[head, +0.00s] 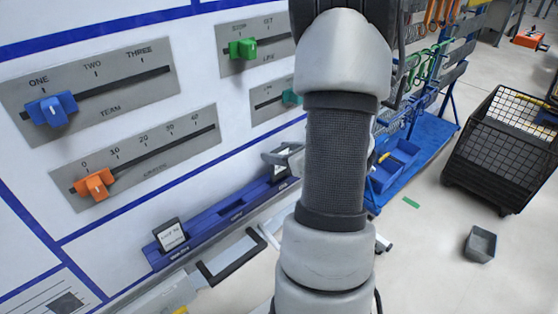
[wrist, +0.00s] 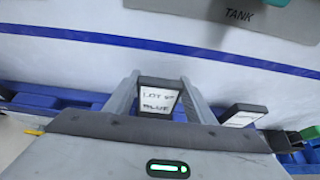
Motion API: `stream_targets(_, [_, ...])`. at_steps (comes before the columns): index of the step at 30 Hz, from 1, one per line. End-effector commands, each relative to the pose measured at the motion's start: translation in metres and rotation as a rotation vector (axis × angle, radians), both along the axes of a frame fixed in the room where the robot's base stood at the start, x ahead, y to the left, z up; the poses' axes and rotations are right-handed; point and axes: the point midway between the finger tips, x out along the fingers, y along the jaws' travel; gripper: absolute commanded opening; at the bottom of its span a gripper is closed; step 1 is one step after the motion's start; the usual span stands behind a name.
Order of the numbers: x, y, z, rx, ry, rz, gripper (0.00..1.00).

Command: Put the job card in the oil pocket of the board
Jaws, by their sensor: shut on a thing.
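A small white card with a dark frame, taken as the job card (wrist: 158,99), stands between the two grey fingers of my gripper (wrist: 160,100). Its print reads roughly "LOT" and "BLUE". My gripper is shut on it, close to the board face and at the blue pocket rail (head: 215,218). In the head view the card (head: 277,158) shows just left of my arm, near the rail's upper end. Whether its lower edge is inside a pocket is hidden. The pocket labels on the rail are too small to read, so I cannot tell which is oil.
Another card (head: 170,234) stands in the rail's left part. A further card (wrist: 243,115) leans right of my gripper. The board (head: 120,190) carries sliders with blue, orange and green knobs. Blue bins (head: 398,160), a black mesh cart (head: 508,145) and a grey box (head: 481,244) are right.

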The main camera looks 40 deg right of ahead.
Motion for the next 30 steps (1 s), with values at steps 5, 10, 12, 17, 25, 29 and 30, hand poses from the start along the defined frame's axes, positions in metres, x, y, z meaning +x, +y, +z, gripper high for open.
stream_targets(5, [0.002,0.001,-0.029,0.003,0.003,0.000,0.27])
stream_targets(10, [0.003,0.001,-0.035,0.001,-0.001,0.001,0.27])
stream_targets(12, [0.003,0.001,-0.035,0.000,-0.001,0.001,0.27])
stream_targets(17, [0.003,0.001,-0.036,0.000,-0.001,0.001,0.27])
stream_targets(25, [0.002,0.001,-0.038,0.000,0.000,0.001,0.68])
stream_targets(29, [0.002,0.001,-0.038,0.000,0.000,0.001,0.68])
stream_targets(30, [0.002,0.001,-0.038,0.000,0.000,0.001,0.68])
